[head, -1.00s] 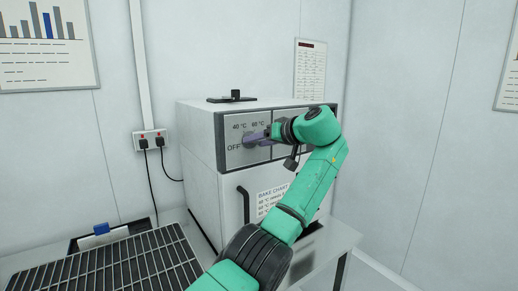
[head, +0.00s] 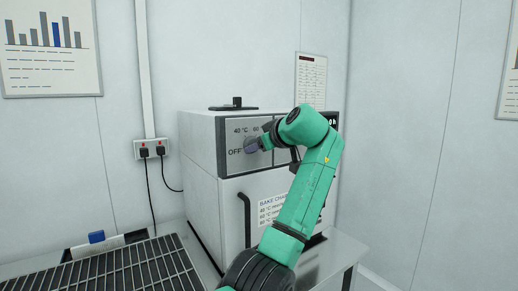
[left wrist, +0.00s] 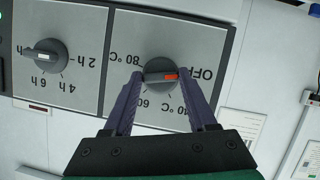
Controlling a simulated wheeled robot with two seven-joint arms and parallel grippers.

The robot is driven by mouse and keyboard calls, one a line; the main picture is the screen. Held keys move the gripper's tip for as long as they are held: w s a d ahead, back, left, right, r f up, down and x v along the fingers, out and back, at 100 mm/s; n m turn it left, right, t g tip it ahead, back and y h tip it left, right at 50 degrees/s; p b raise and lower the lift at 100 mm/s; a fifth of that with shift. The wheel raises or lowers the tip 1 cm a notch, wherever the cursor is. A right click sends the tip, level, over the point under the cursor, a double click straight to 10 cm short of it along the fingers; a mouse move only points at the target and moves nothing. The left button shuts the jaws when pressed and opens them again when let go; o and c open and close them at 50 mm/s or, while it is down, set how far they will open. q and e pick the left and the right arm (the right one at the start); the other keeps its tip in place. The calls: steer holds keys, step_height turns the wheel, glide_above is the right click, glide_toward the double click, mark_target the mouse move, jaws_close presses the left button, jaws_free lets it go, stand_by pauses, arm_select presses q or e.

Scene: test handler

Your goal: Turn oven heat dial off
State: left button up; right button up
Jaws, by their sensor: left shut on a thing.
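The oven (head: 197,150) is a light grey box with a grey control panel. Its heat dial (left wrist: 160,72) is a dark round knob with an orange-red pointer mark. In the left wrist view, which looks upside down, that mark points right, towards the OFF label (left wrist: 203,74). The 40, 60 and 80 °C labels ring the dial. My left gripper (left wrist: 161,80) has its two purple fingers on either side of the dial and is shut on it. In the head view the left gripper (head: 254,146) largely covers the dial. My right gripper is not in view.
A second dial (left wrist: 45,57), marked in hours, sits beside the heat dial. The oven door has a black handle (head: 246,220) and a bake chart (head: 270,211). A dark wire rack (head: 120,272) lies at the front left, and a blue-topped item (head: 96,237) is behind it.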

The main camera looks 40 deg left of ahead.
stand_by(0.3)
arm_select(q)
steer(key=o, duration=1.4)
steer(key=shift+c, duration=0.2)
steer(key=b+v, duration=0.3)
steer(key=v, duration=1.1)
steer(key=shift+d, duration=0.2)
steer(key=shift+s+r, duration=0.1)
